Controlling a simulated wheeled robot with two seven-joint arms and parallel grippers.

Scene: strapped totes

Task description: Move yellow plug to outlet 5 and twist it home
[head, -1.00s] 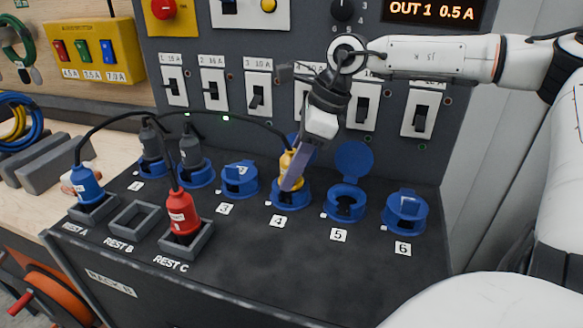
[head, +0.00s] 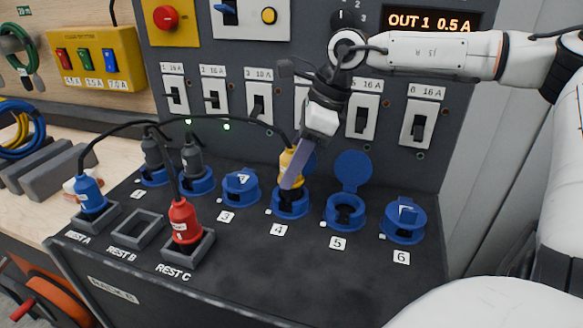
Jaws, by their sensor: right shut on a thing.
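The yellow plug (head: 288,163) is at outlet 4 (head: 290,207), upright, with its black cable running up and left. My right gripper (head: 291,182) is shut on the plug and partly covers it. The plug seems raised at the mouth of outlet 4; whether its lower end is clear of the socket is hard to tell behind the finger. Outlet 5 (head: 345,216) is to the right of it, empty, with its round blue lid (head: 352,171) standing open. My left gripper is not in view.
Grey plugs stand in outlets 1 (head: 152,152) and 2 (head: 193,157). Outlets 3 (head: 241,189) and 6 (head: 403,222) hold no plug. A blue plug (head: 89,194) is in rest A, a red plug (head: 184,222) in rest C; rest B (head: 136,230) is empty. Breaker switches (head: 362,120) line the panel behind.

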